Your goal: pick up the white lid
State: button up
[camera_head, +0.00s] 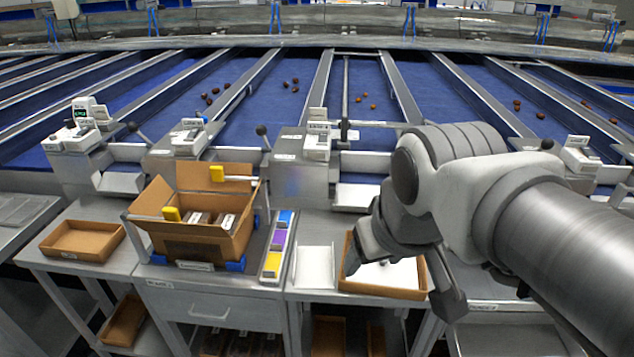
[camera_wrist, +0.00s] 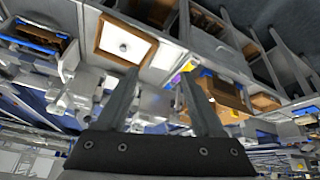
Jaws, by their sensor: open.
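A flat white piece, which looks like the white lid (camera_head: 402,274), lies in a shallow brown tray (camera_head: 383,292) on the bench, right of centre. My arm and gripper hide part of it in the head view. The wrist view shows the white piece (camera_wrist: 112,40) with a small round knob-like spot, framed by the brown tray (camera_wrist: 100,30). My gripper (camera_head: 405,283) is open, its fingers apart and nothing between them. In the head view it overlaps the tray; its height above it is hard to tell. In the wrist view the tray is beyond the left fingertip of my gripper (camera_wrist: 160,72).
An open cardboard box (camera_head: 195,245) with dark packs stands left of the tray. A strip of coloured blocks (camera_head: 277,240) and a white plate (camera_head: 315,268) lie between them. An empty brown tray (camera_head: 82,238) is at far left. Weighing units and blue lanes stand behind.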

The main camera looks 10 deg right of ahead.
jog(key=w+d+r+n+g+h+p, duration=0.15)
jog(key=w+d+n, duration=0.25)
jog(key=w, duration=0.5)
jog(key=n+g+y+p, duration=0.2)
jog(key=n+g+p, duration=0.2)
jog(key=n+p, duration=0.4)
send_over(383, 262)
jog(key=w+d+b, duration=0.1)
jog(key=w+b, duration=0.1)
jog(key=shift+n, duration=0.4)
jog(key=f, duration=2.2)
jog(key=shift+s+f, duration=0.1)
jog(key=shift+s, duration=0.1)
jog(key=shift+s+a+f+p, duration=0.1)
jog(key=shift+f+p, duration=0.2)
jog(key=shift+f, duration=1.05)
jog(key=shift+s+a+f+p, duration=0.1)
jog(key=shift+f+p, duration=0.2)
jog(key=shift+f, duration=1)
jog(key=shift+c, duration=0.2)
grip_shut()
